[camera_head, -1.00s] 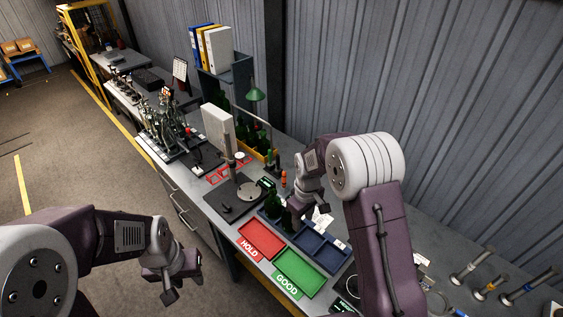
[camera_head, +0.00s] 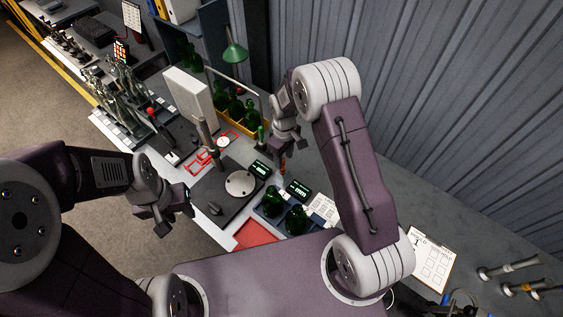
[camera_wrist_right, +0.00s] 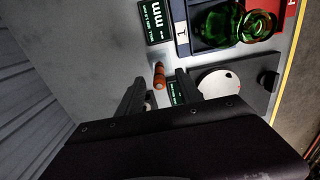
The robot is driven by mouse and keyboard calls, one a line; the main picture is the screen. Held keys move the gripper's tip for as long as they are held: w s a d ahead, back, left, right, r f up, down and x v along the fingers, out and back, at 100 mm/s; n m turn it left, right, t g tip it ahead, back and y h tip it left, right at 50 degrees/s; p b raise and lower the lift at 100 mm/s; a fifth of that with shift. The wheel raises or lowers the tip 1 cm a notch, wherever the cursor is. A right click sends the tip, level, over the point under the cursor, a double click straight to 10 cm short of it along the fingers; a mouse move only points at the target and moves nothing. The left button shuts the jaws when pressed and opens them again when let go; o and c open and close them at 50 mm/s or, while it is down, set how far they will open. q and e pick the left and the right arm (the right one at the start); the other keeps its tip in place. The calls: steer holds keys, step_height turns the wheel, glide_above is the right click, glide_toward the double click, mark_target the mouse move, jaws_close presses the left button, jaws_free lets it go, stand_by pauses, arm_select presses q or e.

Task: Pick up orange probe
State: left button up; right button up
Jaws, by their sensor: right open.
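The orange probe (camera_wrist_right: 159,75) shows in the right wrist view between the two fingers of my right gripper (camera_wrist_right: 160,88). The fingers are open, with a gap on each side of the probe. In the head view the probe (camera_head: 283,166) is a small orange piece just below my right gripper (camera_head: 284,150), partly hidden by it. My left gripper (camera_head: 168,212) appears open and empty, in front of the bench at the left.
Digital readouts (camera_head: 298,189) and a black stand with a round plate (camera_head: 239,183) are close by. Green bottles (camera_head: 272,199) stand in a blue tray. A green lamp (camera_head: 235,55) rises behind.

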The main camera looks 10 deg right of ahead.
mark_target(283, 174)
steer(key=shift+s+f, duration=0.35)
steer(key=shift+s, duration=0.05)
steer(key=shift+w+f, duration=0.15)
steer(key=shift+f, duration=0.15)
steer(key=shift+w+f+p, duration=0.65)
steer(key=shift+f+p, duration=0.1)
steer(key=shift+f, duration=0.05)
step_height(283, 174, down, 3)
steer(key=shift+w+a+p, duration=0.1)
steer(key=shift+w+p, duration=0.05)
steer(key=shift+p, duration=0.55)
steer(key=shift+s+f, duration=0.2)
steer(key=shift+f, duration=0.15)
steer(key=shift+s+f, duration=0.15)
steer(key=shift+f, duration=0.1)
steer(key=c, duration=0.5)
arm_select(q)
steer(key=r, duration=0.3)
steer(key=shift+w+r, duration=0.2)
steer(key=shift+w, duration=0.05)
arm_select(e)
steer(key=shift+w, duration=0.2)
jaws_close()
